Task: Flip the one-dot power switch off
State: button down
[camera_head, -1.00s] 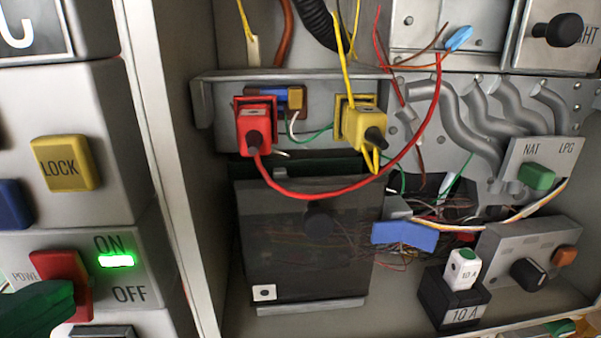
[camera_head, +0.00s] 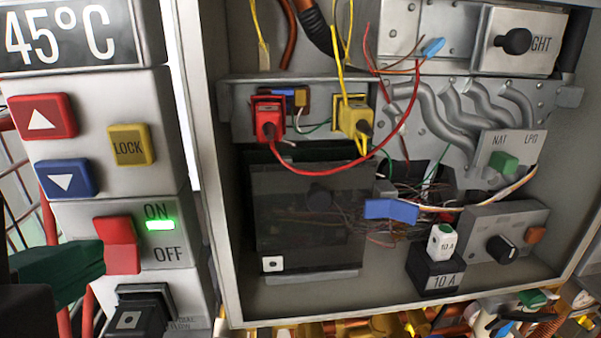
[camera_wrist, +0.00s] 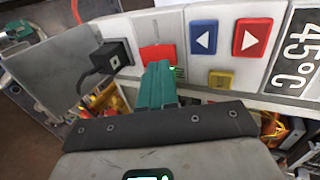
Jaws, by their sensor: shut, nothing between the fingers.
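The red rocker power switch (camera_head: 118,245) is on the grey control panel at the left in the head view, beside the words ON and OFF. The green light (camera_head: 160,225) by ON is lit. My gripper (camera_head: 98,258) has green fingers, shut and empty. Its tips are at the left edge of the switch's lower half; I cannot tell whether they touch it. In the wrist view my gripper (camera_wrist: 158,68) points at the red switch (camera_wrist: 157,53) and hides part of it. A black plug (camera_head: 140,312) with a one-dot mark sits below the switch.
Above the switch are a yellow LOCK button (camera_head: 130,146), red up button (camera_head: 43,116) and blue down button (camera_head: 66,179). To the right, an open cabinet holds a dark box (camera_head: 310,215) with a one-dot tag, wires and a 10 A fuse (camera_head: 441,241).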

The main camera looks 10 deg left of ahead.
jog(key=b+v, duration=0.2)
jog(key=v, duration=0.9)
jog(key=shift+w+r+b, duration=0.15)
jog(key=shift+r+b, duration=0.1)
jog(key=shift+b, duration=0.1)
